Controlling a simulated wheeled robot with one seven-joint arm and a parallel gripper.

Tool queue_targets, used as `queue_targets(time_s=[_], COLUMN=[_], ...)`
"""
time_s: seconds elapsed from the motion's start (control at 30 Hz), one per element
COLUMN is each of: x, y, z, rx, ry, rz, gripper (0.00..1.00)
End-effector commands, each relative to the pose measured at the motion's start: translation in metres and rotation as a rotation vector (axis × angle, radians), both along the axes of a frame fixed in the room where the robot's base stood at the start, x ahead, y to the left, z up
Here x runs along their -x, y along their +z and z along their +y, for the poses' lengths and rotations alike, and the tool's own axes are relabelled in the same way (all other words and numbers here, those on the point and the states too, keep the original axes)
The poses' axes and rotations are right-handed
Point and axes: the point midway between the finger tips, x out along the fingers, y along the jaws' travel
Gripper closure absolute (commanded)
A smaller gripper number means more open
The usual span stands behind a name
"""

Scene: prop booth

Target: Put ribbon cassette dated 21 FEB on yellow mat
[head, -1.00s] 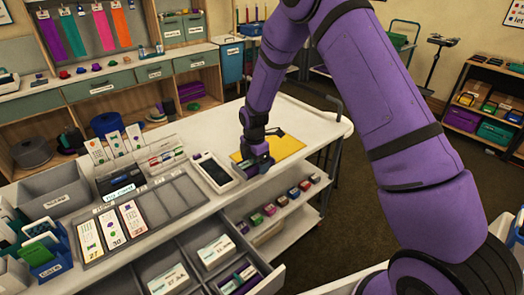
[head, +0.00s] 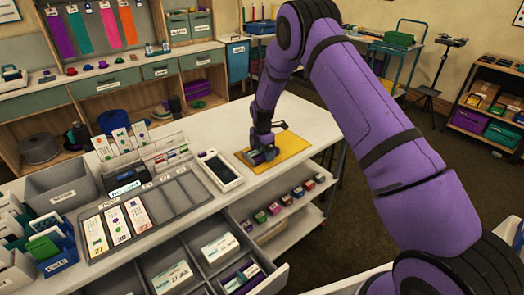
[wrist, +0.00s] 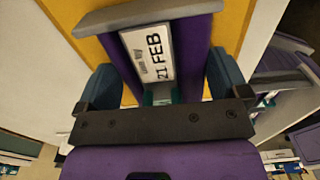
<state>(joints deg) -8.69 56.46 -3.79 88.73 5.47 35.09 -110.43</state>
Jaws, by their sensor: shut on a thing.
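The ribbon cassette (wrist: 196,48) is purple and grey, with a white label reading 21 FEB in the wrist view. My gripper (wrist: 160,88) is shut on it, with a blue-grey finger on each side. The yellow mat (wrist: 88,15) shows behind the cassette in the wrist view. In the head view, the yellow mat (head: 290,150) lies on the white counter, and my gripper (head: 260,155) is over its left part. I cannot tell whether the cassette touches the mat.
A white handheld device (head: 220,170) lies on the counter just left of the mat. Several small coloured boxes (head: 287,200) sit on a shelf below the mat.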

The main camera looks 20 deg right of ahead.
Motion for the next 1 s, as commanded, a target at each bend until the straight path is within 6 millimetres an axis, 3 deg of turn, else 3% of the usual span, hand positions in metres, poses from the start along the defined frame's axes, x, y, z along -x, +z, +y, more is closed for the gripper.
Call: queue_targets(time_s=[0.37,0.4,0.77,1.0], x=[0.0,0.0,-0.001,-0.001], y=[-0.004,-0.003,0.006,0.048], z=[0.0,0.0,0.0,0.0], rx=[0.0,0.0,-0.001,-0.002], ry=[-0.001,-0.001,-0.001,0.0], rz=[-0.001,-0.002,-0.003,-0.005], gripper=[0.35,0.0,0.0,0.0])
